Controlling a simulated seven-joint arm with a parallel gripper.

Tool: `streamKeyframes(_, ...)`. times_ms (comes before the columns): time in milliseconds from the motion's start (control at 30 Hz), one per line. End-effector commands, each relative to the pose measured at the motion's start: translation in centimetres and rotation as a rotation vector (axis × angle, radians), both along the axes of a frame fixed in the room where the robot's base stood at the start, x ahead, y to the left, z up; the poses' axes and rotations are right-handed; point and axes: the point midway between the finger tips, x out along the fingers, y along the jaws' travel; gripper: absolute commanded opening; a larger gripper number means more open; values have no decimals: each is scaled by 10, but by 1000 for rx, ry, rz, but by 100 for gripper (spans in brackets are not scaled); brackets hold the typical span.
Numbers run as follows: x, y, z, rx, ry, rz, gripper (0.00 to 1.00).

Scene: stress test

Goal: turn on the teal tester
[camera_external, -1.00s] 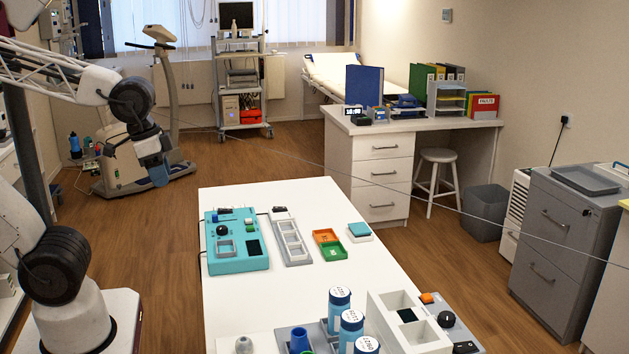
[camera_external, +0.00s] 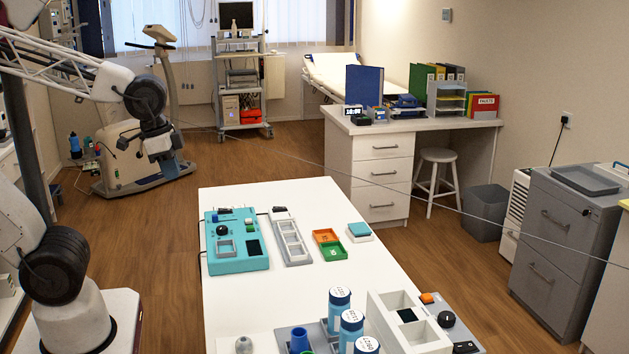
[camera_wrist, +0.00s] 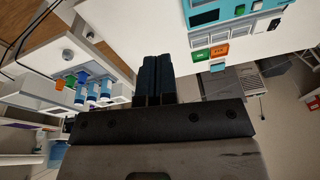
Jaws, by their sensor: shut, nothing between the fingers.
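The teal tester (camera_external: 236,264) lies on the white table at its left side in the external view. It has a black knob (camera_external: 222,230), a square grey-framed recess and a dark screen (camera_external: 254,247). A small dark part sits at its back edge; its setting is too small to tell. In the wrist view part of the tester (camera_wrist: 232,12) shows at the top, right of centre. My gripper (camera_wrist: 154,82) is shut and empty. In the external view my gripper (camera_external: 168,166) hangs in the air left of the table, up and left of the tester, touching nothing.
A grey tray with pale compartments (camera_external: 291,240) stands right beside the tester. Table between is clear.

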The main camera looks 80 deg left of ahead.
Motion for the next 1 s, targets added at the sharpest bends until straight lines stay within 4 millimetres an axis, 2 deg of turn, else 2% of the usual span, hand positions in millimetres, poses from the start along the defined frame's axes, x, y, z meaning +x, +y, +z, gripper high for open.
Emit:
streamKeyframes(467,59,64,-9,89,94,-331,0)
streamKeyframes(1000,110,158,-36,124,202,-734,0)
